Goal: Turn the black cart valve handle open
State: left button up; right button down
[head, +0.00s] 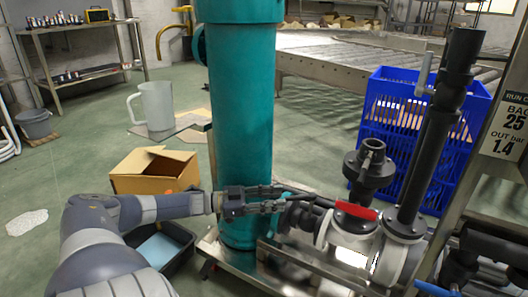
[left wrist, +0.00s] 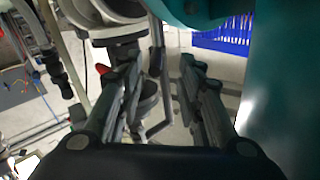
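My left gripper (head: 284,198) reaches in from the left, in front of the teal column, with its fingertips beside the pipework. In the left wrist view its two fingers (left wrist: 158,72) are apart, so it is open. A black bar, apparently the black valve handle (head: 312,200), runs from near the fingertips towards the grey valve body. In the left wrist view a dark upright bar (left wrist: 157,50) shows between the fingertips; I cannot tell for sure that it is the handle. No grip on it shows. My right gripper is not in view.
The teal column (head: 240,110) stands on the cart (head: 232,256) close behind my left gripper. A red handle (head: 356,210) and black upright pipes (head: 432,130) are to the right. A blue crate (head: 400,90) stands behind them. A cardboard box (head: 150,180) is at the left.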

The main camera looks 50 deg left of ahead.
pick_arm(q)
jog(key=shift+v, duration=1.25)
